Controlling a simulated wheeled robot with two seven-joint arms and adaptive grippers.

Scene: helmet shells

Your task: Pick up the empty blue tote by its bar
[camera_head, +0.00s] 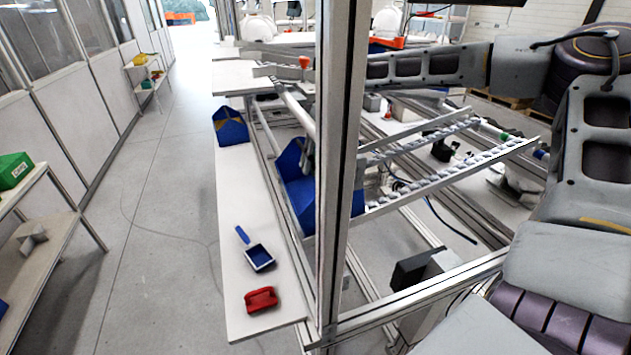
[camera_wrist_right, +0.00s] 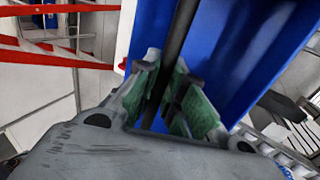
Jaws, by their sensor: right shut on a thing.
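The blue tote (camera_head: 294,190) is at the middle of the head view, partly hidden behind a metal post. Its blue walls fill much of the right wrist view (camera_wrist_right: 215,45), with a dark bar (camera_wrist_right: 181,35) running between them. My right gripper (camera_wrist_right: 170,80) has its green-padded fingers on both sides of this bar and is shut on it. In the head view, the right gripper (camera_head: 308,152) shows only in part beside the post, at the tote's top. The inside of the tote is mostly hidden. My left gripper is not in view.
The upright metal post (camera_head: 343,150) stands in front of the tote. A roller rail (camera_head: 450,170) lies to the right. A white shelf (camera_head: 238,205) on the left holds another blue tote (camera_head: 230,128), a small blue scoop-like tray (camera_head: 259,258) and a red part (camera_head: 261,299).

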